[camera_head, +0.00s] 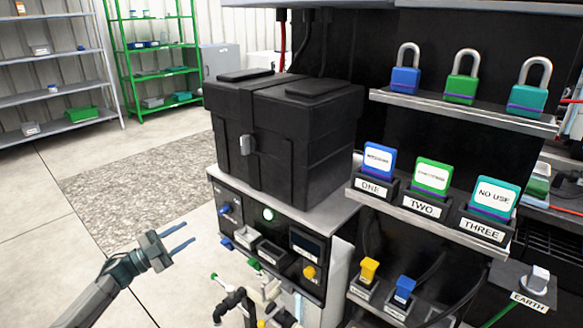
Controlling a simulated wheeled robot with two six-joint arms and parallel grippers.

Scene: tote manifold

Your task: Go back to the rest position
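My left gripper (190,232) is at the lower left, with its arm coming in from the bottom left edge. Its two thin blue fingers are apart with nothing between them, so it is open and empty. It is over the pale floor in this view, left of the black-and-grey control cabinet (338,262), and appears apart from it. My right gripper is not in view.
A black tote (260,135) sits on the cabinet. Padlocks stand on an upper shelf (462,113), tags in holders on a lower shelf (430,225). Pipes (232,302) stand below the cabinet front. Floor (60,265) at left is clear.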

